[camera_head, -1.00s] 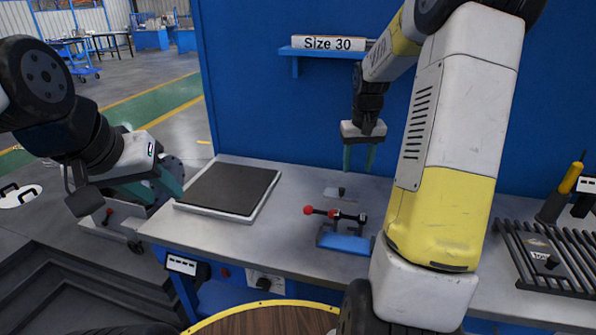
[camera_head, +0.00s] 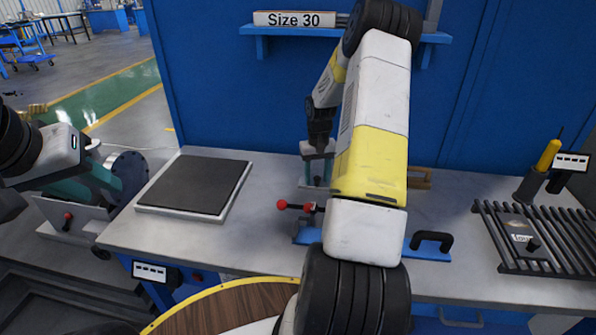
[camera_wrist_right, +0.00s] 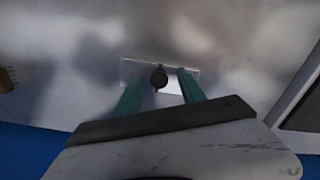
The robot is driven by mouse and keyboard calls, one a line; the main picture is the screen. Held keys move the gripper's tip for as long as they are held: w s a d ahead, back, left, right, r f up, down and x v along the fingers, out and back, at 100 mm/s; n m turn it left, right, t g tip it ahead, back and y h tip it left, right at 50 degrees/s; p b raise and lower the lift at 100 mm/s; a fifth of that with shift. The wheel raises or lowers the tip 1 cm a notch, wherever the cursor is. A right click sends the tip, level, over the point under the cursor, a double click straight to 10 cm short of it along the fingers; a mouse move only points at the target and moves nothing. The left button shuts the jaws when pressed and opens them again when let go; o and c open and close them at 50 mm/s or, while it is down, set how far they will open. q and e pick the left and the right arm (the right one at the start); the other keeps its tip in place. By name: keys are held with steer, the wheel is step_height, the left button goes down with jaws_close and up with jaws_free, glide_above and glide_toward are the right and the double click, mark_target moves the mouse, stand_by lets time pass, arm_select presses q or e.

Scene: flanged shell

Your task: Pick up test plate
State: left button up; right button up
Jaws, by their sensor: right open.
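The test plate (camera_wrist_right: 158,76), a small metal plate with a dark round knob, lies flat on the grey workbench (camera_head: 262,235). My right gripper (camera_wrist_right: 158,88) is open, with its two teal fingers over the plate, one on each side of the knob. Whether the fingers touch the plate cannot be told. In the head view my right gripper (camera_head: 318,176) points down behind my own forearm and mostly hides the plate. My left gripper (camera_head: 98,184) is at the left, beyond the bench's left end; its jaw opening is unclear.
A dark square pad (camera_head: 195,186) lies at bench left. A blue fixture with a red-knobbed lever (camera_head: 296,206) sits in front of my right gripper, partly hidden by my forearm. A slatted rack (camera_head: 552,245) holding another knobbed plate (camera_head: 520,236) is at the right.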

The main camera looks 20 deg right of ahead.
steer(key=shift+f, duration=0.2)
jaws_close()
steer(key=shift+r, duration=0.1)
stand_by(1.2)
